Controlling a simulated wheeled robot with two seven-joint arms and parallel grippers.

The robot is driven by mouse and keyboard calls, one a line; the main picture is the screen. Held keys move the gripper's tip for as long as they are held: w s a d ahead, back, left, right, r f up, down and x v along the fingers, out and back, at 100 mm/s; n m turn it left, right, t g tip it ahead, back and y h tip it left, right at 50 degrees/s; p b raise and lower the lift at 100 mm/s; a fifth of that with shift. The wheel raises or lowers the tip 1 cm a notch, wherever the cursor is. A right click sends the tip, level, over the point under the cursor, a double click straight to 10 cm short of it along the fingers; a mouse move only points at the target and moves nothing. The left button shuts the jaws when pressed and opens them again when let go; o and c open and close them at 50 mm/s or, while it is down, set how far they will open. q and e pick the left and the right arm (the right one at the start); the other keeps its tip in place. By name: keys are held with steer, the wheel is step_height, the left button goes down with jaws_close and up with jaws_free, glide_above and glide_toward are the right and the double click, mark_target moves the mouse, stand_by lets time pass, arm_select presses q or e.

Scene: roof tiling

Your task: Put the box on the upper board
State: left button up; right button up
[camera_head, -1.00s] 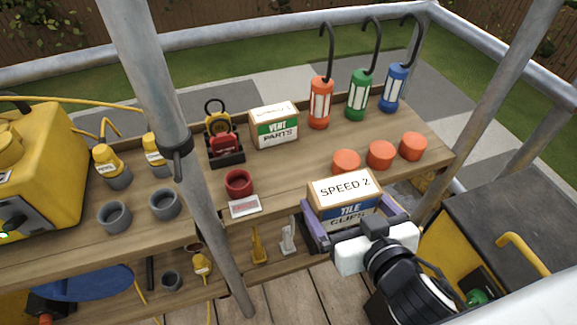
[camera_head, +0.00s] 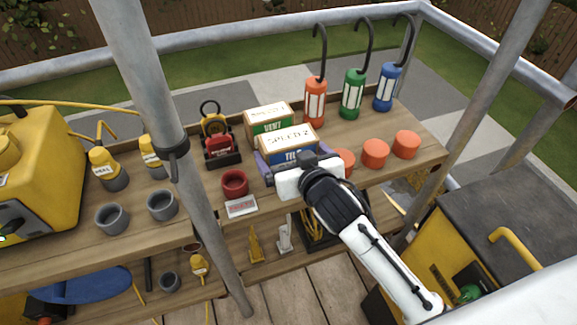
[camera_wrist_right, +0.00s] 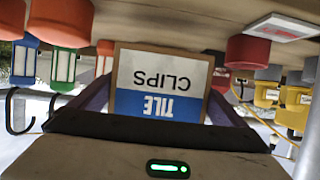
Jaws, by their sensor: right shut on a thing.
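The box (camera_head: 287,138) has a pale top marked SPEED 2 and a blue-and-white TILE CLIPS front. My right gripper (camera_head: 290,160) is shut on it, with a purple finger on either side. The box is upright over the upper board (camera_head: 386,126), just in front of the VENT PARTS box (camera_head: 270,118), which it partly hides. I cannot tell whether its bottom touches the board. In the right wrist view, the TILE CLIPS face (camera_wrist_right: 160,82) shows upside down between the fingers. My left gripper is not in view.
Orange caps (camera_head: 374,153) stand to the right of the box. A red cup (camera_head: 235,183) and a white card (camera_head: 241,207) are to its left. Orange, green and blue lanterns (camera_head: 352,94) stand behind. A metal pole (camera_head: 165,130) crosses in front of the board. A lower shelf holds several tools.

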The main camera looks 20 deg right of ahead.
steer(key=shift+f, duration=1.95)
steer(key=shift+f+b, duration=0.15)
steer(key=shift+b, duration=0.15)
steer(key=o, duration=1.2)
steer(key=shift+f, duration=0.1)
steer(key=v, duration=1.1)
steer(key=s+f+g, duration=0.1)
steer(key=s+f, duration=0.4)
steer(key=f, duration=0.2)
steer(key=s+f+n+g+y, duration=0.1)
steer(key=s+f+g, duration=0.1)
steer(key=s+f, duration=0.4)
steer(key=s+f+g+y, duration=0.1)
steer(key=s+f, duration=0.4)
steer(key=f, duration=0.4)
steer(key=shift+s+d+f+n+g, duration=0.2)
steer(key=shift+s+d+n+g, duration=0.1)
steer(key=shift+g, duration=0.1)
